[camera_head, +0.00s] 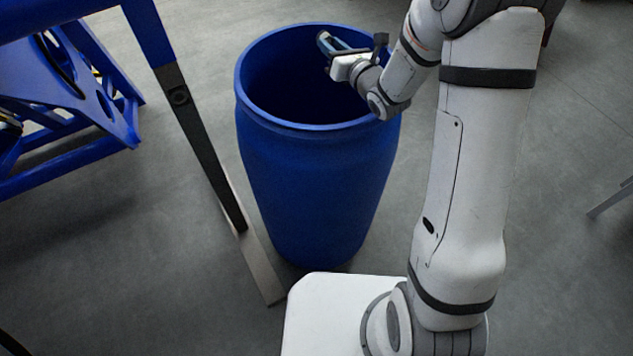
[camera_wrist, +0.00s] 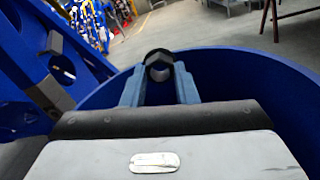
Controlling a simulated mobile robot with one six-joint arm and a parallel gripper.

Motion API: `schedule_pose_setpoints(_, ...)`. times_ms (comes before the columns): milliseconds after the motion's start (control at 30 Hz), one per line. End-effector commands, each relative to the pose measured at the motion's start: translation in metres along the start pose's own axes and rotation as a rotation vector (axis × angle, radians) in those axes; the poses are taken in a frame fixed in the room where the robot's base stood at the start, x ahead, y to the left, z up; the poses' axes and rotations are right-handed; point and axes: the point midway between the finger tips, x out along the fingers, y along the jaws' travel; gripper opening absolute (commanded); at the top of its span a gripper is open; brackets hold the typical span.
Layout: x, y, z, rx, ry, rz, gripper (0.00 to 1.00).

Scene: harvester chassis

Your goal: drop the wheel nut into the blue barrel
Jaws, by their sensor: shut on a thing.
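The blue barrel (camera_head: 315,180) stands upright on the floor with its open top facing up. My gripper (camera_head: 325,40) is over the barrel's opening, towards its back right side. The barrel's rim and inner wall (camera_wrist: 245,90) show behind and to the right of the fingers. The nut is too small to make out in the head view. The bottom of the barrel's inside is dark.
A blue metal frame (camera_head: 75,95) stands at the left, with a dark leg (camera_head: 200,140) slanting down close beside the barrel. The grey floor (camera_head: 560,200) at the right is mostly clear. A thin grey leg (camera_head: 610,200) shows at the right edge.

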Motion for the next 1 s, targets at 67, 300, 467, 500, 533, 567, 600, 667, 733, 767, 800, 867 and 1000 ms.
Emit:
schedule_pose_setpoints(67,0.0005,0.0002,-0.0049,0.001,0.0,0.003,0.0)
schedule_pose_setpoints(300,0.0008,0.0007,-0.0082,0.0,0.0,0.005,0.0)
schedule_pose_setpoints(467,0.0009,0.0009,-0.0081,0.0,0.0,0.005,0.31)
schedule_pose_setpoints(500,0.001,0.001,-0.008,0.0,0.0,0.005,0.34)
schedule_pose_setpoints(533,0.001,0.001,-0.008,0.0,0.0,0.005,0.36)
schedule_pose_setpoints(567,0.001,0.0011,-0.008,0.0,0.0,0.005,0.39)
schedule_pose_setpoints(600,0.001,0.0011,-0.008,0.0,0.0,0.005,0.42)
schedule_pose_setpoints(667,0.001,0.0012,-0.0081,0.0,0.0,0.005,0.47)
schedule_pose_setpoints(733,0.0011,0.0013,-0.0081,0.0,0.0,0.006,0.52)
schedule_pose_setpoints(767,0.0011,0.0013,-0.0081,0.0,0.0,0.006,0.52)
schedule_pose_setpoints(800,0.0011,0.0013,-0.0081,0.0,0.0,0.006,0.52)
schedule_pose_setpoints(867,0.0011,0.0014,-0.0081,0.0,0.0,0.006,0.52)
schedule_pose_setpoints(1000,-0.0017,0.0011,-0.0086,0.0,0.0,0.005,0.52)
